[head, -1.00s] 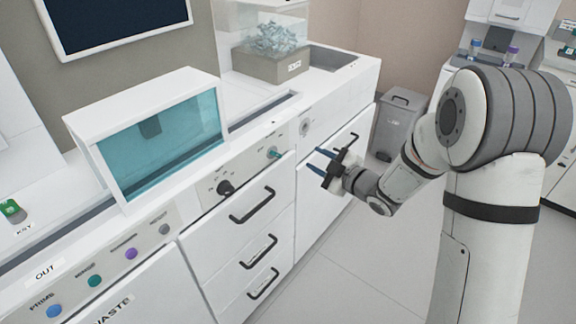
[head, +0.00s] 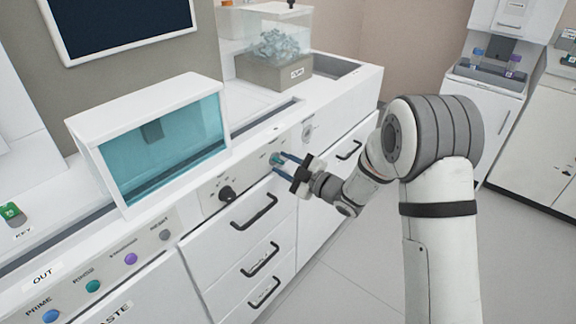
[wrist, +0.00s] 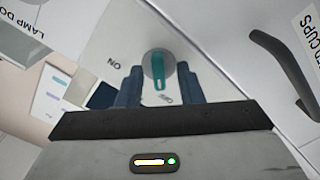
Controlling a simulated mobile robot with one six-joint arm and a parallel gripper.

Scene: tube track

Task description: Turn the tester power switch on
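The tester power switch (wrist: 158,72) is a teal lever on a round grey plate, set in the front panel. In the wrist view the lever points down the picture, toward a small upside-down label partly hard to read. An "ON" label (wrist: 115,64) is to the left of the plate. My gripper (head: 277,160) is at the switch in the head view, its blue fingers reaching to the panel. In the wrist view the fingers (wrist: 158,80) are open, one on each side of the lever with a gap to both. The fingers partly hide the switch in the head view.
A black rotary knob (head: 227,194) is on the panel to the left of the switch. Drawers with black handles (head: 254,211) are below. A teal-windowed box (head: 150,140) stands on the counter. The floor (head: 350,270) in front is clear.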

